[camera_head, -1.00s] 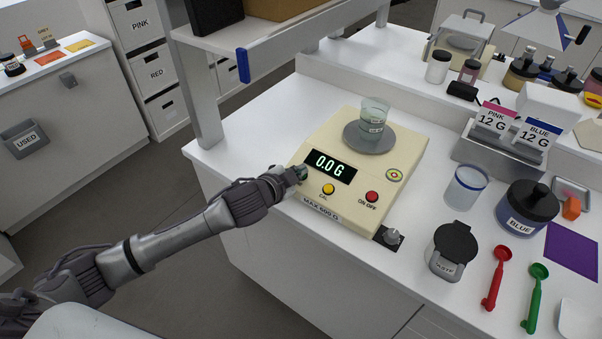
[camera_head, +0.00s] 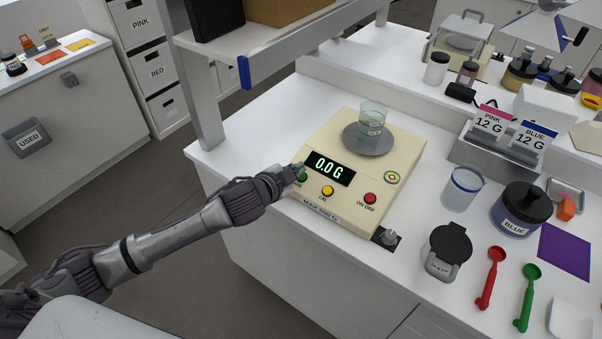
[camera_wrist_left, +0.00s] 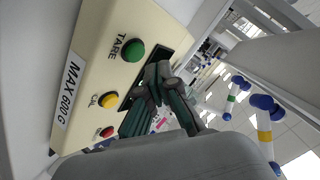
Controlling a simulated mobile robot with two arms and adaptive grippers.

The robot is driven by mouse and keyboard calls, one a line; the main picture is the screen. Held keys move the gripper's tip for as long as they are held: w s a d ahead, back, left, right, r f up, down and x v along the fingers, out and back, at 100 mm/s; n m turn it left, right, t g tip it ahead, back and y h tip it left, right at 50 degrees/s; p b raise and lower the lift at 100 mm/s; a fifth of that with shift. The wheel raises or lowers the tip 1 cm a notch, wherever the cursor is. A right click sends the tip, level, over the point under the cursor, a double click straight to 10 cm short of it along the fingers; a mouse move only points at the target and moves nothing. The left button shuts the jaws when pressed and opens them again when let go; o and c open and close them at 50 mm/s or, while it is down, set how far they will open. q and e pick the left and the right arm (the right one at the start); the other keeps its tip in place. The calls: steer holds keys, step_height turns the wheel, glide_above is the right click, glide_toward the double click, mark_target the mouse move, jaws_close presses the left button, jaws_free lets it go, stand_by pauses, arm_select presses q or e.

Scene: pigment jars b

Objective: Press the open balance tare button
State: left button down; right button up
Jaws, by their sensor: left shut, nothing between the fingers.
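The open balance (camera_head: 385,172) is a cream box with a round grey pan (camera_head: 368,142) that bears a glass beaker (camera_head: 373,118). The green tare button (camera_head: 302,177) is at the left of the front row and partly hidden by my gripper in the head view. It shows clearly in the left wrist view (camera_wrist_left: 133,51), with the word TARE beside it. My left gripper (camera_head: 300,169) is shut and empty, close beside the button; its fingers (camera_wrist_left: 165,95) appear apart from it in the wrist view. My right gripper is not in view.
A yellow CAL button (camera_head: 327,191) and a red ON OFF button (camera_head: 370,198) share the front row. A shelf post (camera_head: 200,95) stands left behind the balance.

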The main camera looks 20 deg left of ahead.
arm_select(q)
steer(key=r+p, duration=0.1)
steer(key=s+r+p, duration=0.1)
steer(key=r+p, duration=0.1)
steer(key=s+r+p, duration=0.1)
steer(key=r, duration=0.1)
steer(key=shift+a+r+p, duration=0.15)
steer(key=shift+a+p, duration=0.2)
steer(key=shift+p, duration=0.05)
steer(key=shift+w, duration=0.1)
